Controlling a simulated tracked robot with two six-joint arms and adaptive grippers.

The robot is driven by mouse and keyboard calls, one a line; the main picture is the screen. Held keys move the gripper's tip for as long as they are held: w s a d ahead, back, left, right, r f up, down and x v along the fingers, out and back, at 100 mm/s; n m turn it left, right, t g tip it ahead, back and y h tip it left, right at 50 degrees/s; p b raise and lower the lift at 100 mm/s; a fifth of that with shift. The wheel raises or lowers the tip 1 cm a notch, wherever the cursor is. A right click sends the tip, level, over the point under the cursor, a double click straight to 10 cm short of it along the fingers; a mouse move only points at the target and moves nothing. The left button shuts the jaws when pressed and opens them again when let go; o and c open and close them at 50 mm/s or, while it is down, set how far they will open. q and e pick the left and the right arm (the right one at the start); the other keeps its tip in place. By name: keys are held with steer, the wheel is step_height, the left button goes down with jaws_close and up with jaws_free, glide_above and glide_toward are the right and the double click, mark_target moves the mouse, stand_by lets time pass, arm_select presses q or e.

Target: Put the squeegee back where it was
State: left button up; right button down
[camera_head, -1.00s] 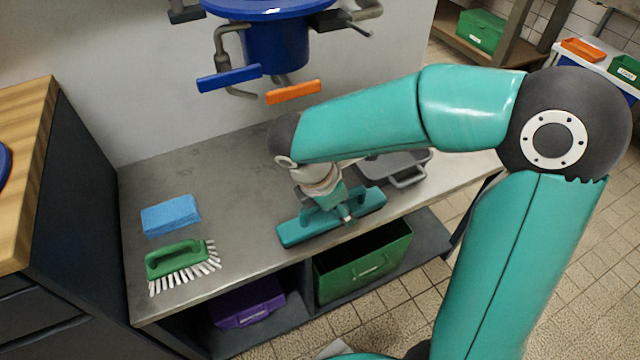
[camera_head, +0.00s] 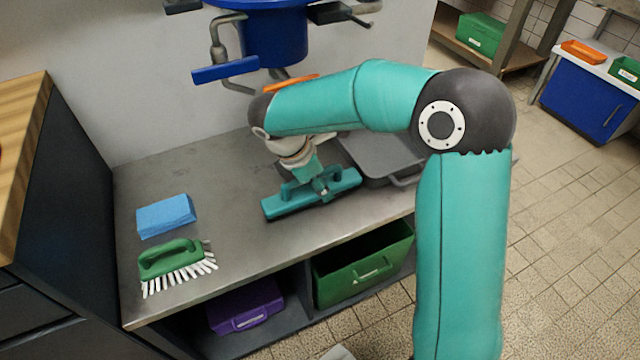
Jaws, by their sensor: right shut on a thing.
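The squeegee (camera_head: 285,206) is a long teal bar with a raised handle, low over or on the grey metal bench top; I cannot tell if it touches. My right gripper (camera_head: 319,184) is shut on its handle, coming down from above. The fingertips are small and partly hidden by the gripper body. My left gripper is not in view.
A blue sponge (camera_head: 166,216) and a green brush (camera_head: 172,262) with white bristles lie on the left of the bench (camera_head: 225,235). A green crate (camera_head: 365,268) and a purple crate (camera_head: 246,306) sit on the shelf below.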

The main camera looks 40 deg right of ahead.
steer(key=shift+f, duration=0.1)
steer(key=c, duration=0.6)
jaws_free()
